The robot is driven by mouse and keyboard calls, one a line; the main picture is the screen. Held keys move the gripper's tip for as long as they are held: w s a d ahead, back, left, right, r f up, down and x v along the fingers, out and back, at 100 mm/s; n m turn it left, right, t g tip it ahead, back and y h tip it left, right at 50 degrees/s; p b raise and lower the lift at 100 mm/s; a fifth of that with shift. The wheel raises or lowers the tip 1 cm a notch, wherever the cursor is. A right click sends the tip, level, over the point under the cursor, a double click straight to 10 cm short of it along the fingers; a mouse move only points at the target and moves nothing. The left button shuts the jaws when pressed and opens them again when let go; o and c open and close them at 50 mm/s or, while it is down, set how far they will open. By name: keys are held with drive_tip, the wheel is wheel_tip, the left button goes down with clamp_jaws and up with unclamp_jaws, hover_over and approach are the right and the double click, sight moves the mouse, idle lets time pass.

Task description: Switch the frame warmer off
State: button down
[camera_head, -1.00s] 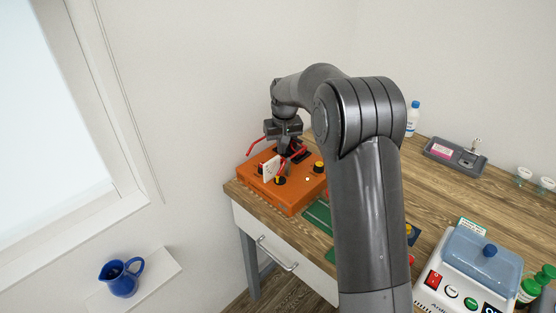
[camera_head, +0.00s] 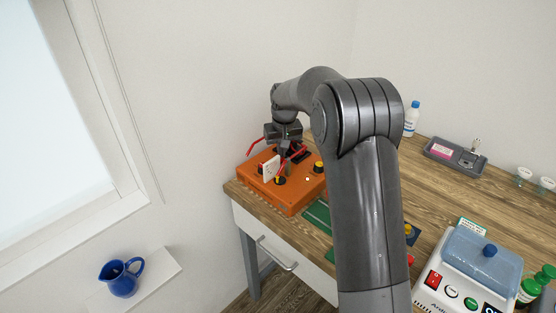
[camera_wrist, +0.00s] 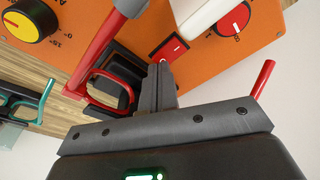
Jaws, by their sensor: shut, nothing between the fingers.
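The frame warmer (camera_head: 273,196) looks to be the orange box at the desk's back left corner. In the wrist view its orange panel (camera_wrist: 130,18) carries a red rocker switch (camera_wrist: 172,49) with a white mark, a red knob (camera_wrist: 233,19) and a yellow-and-black knob (camera_wrist: 30,20). I cannot tell which way the rocker is tipped. My gripper (camera_wrist: 160,68) is shut and empty, its tips right beside the rocker; I cannot tell if they touch it. In the head view my gripper (camera_head: 285,150) is over the box, and its tips are hard to make out.
Red spectacle-like rods (camera_wrist: 105,55) and a white plate (camera_wrist: 198,10) are close around my fingers. A white device with a blue lid (camera_head: 482,258) and its own red switch (camera_head: 433,279) stands at front right. A grey tray (camera_head: 455,155) and bottle (camera_head: 412,118) are farther back.

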drive_tip(key=shift+f, duration=0.2)
drive_tip(key=shift+r, duration=3.55)
